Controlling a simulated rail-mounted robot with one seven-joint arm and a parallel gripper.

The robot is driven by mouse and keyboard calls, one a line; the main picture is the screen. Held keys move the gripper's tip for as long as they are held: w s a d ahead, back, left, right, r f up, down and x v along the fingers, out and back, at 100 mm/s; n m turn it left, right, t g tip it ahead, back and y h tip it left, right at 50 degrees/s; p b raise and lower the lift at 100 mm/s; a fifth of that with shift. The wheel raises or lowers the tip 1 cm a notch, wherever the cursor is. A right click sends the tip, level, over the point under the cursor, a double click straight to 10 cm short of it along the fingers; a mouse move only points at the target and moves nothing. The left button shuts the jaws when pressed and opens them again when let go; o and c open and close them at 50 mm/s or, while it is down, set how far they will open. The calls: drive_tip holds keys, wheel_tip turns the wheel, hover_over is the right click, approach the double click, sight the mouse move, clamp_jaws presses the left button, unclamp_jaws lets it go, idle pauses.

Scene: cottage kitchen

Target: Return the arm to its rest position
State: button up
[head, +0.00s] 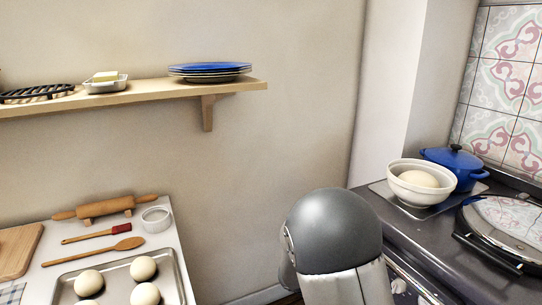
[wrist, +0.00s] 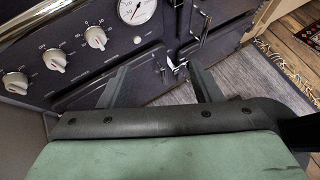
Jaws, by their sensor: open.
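My gripper (wrist: 155,78) shows in the wrist view with its two dark fingers spread apart and nothing between them. It hangs in front of the dark stove front (wrist: 90,65), which has several white knobs and a round gauge (wrist: 137,10). I cannot tell how far the fingertips are from it. In the head view, a grey rounded link of my arm (head: 333,230) stands at the bottom centre; the gripper itself is hidden there.
On the right, a cream bowl (head: 422,195) holding pale dough (head: 418,179) and a blue pot (head: 455,166) stand on the stove. At left is a table with a dough tray (head: 115,272) and a rolling pin (head: 105,207). A wall shelf (head: 140,95) holds blue plates (head: 209,68).

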drive_tip(key=s+a+r+m+y+p, duration=0.3)
drive_tip(key=s+a+r+m+y, duration=0.1)
drive_tip(key=s+r+m+y, duration=0.2)
drive_tip(key=s+a+r+m+y+p, duration=0.3)
drive_tip(key=s+a+r+m+y, duration=0.2)
drive_tip(key=s+r+m, duration=0.4)
drive_tip(key=shift+s+a+m+t+y, duration=0.3)
drive_tip(key=shift+s+m, duration=0.7)
drive_tip(key=shift+s, duration=1.1)
drive_tip(key=shift+d, duration=0.1)
